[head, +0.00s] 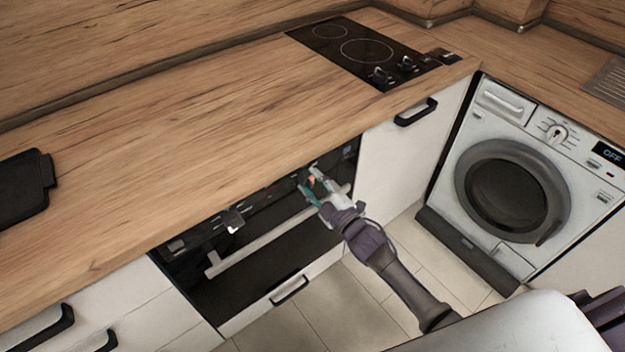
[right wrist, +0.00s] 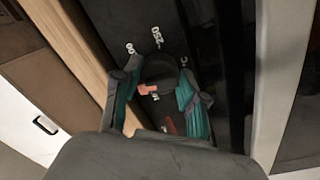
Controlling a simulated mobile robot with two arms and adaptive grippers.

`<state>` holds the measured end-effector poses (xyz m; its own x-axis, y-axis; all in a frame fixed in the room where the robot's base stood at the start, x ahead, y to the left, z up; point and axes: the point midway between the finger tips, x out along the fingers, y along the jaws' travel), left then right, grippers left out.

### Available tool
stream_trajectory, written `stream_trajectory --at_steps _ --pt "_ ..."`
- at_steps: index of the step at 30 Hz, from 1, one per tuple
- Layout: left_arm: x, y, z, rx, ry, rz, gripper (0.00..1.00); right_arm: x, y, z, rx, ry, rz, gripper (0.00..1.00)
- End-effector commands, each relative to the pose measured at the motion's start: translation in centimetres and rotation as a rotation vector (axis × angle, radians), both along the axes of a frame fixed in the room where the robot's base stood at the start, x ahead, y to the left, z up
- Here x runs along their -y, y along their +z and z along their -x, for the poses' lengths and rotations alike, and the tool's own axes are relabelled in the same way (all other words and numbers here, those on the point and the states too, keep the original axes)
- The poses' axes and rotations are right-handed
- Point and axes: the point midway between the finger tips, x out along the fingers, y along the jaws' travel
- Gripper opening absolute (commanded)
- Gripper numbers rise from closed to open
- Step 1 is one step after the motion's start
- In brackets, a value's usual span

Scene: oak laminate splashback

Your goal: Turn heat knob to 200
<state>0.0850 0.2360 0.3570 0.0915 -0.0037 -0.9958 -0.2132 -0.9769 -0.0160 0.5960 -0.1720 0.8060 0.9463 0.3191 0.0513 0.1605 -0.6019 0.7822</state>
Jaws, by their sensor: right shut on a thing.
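The heat knob (right wrist: 158,67) is a dark round dial on the black oven panel in the right wrist view. White markings stand around it; "250" is readable, and others are partly hidden or cut off. A small orange-red mark (right wrist: 148,89) shows at the knob, but which number it points to I cannot tell. My right gripper (right wrist: 157,84) is shut on the knob, with a teal-padded finger on each side. In the head view my right gripper (head: 313,184) is at the right end of the oven panel and hides most of the knob. My left gripper is not in view.
The oven (head: 258,262) has a light bar handle (head: 262,242) just below the panel. Another knob (head: 233,219) sits further left. The wooden countertop (head: 190,150) overhangs the panel. A hob (head: 365,50) and a washing machine (head: 520,180) are to the right.

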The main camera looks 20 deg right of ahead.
Motion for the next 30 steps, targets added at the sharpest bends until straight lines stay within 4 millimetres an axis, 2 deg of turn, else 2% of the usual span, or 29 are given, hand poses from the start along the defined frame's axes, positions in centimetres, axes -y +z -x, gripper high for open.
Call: stream_trajectory --at_steps 18,30 --pt "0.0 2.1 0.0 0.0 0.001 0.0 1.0 -0.1 -0.1 0.1 -0.2 -0.001 -0.538 0.07" --pt "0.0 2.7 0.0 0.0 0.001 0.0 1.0 -0.2 -0.2 0.1 -0.283 -0.002 -0.763 0.07"
